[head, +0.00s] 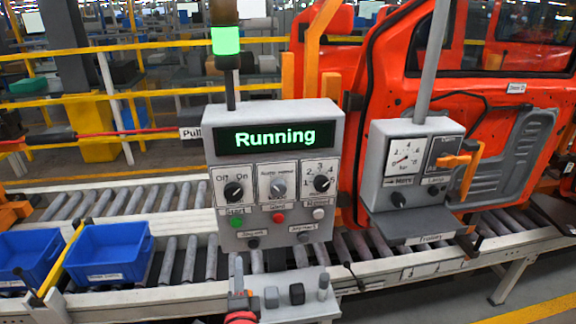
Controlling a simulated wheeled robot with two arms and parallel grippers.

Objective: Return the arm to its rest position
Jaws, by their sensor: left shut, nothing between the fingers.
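My left gripper (239,268) shows at the bottom of the head view, left of centre, with its fingers pointing up. It is shut and empty. The panel's display (275,137) reads "Running" in green. Below it are several dark knobs and small buttons, among them a green one (237,221) and a red one (278,218). My right gripper is not in view.
A small grey box with knobs (307,305) stands just right of the gripper. A gauge box (437,127) with an orange lever (465,162) is at right, before an orange car door (385,75). Blue bins (108,253) stand at left by the roller conveyor (178,260).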

